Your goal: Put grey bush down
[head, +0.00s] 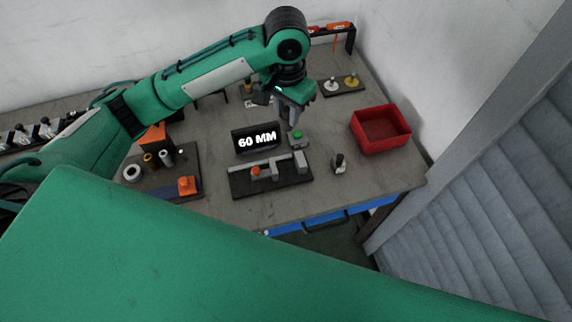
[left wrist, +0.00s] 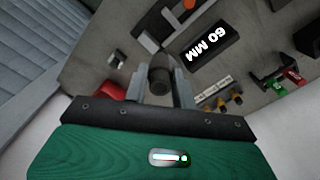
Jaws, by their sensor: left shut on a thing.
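My left gripper (head: 292,118) hangs above the table, behind and to the right of the 60 MM display (head: 256,140). In the left wrist view, its fingers (left wrist: 161,92) are shut on the grey bush (left wrist: 160,76), a dark grey round piece with a hollow end. The bush is hard to make out in the head view, where the fingers cover it. It appears held above the tabletop; the exact height cannot be told. My right gripper is not in view.
A black fixture (head: 290,183) with an orange piece and grey blocks stands before the display. A red bin (head: 381,148) is right. A left tray (head: 182,155) holds rings and pegs. A back-right plate (head: 343,91) holds small parts.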

